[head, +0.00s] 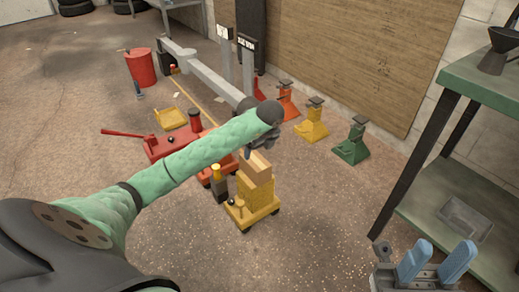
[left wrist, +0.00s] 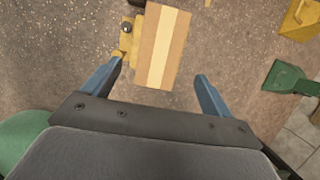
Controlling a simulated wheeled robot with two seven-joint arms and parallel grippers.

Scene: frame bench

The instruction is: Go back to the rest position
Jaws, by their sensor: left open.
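My left gripper (head: 249,150) is at the end of the green arm that reaches across the middle of the head view. It is partly hidden behind its wrist, just above a wooden block (head: 257,172). The block rests on a yellow wheeled jack (head: 258,196). In the left wrist view the two blue fingers of my left gripper (left wrist: 158,76) are spread wide. The block (left wrist: 165,45) lies beyond and between their tips, with no finger seen touching it. My right gripper (head: 436,262) is at the bottom right of the head view, its blue fingers apart and empty.
A red floor jack (head: 160,147) stands left of the yellow jack. Yellow (head: 311,125) and green (head: 351,145) jack stands are to the right. A green-topped bench (head: 480,85) stands at the right edge. A long grey beam (head: 210,78) runs behind my left arm.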

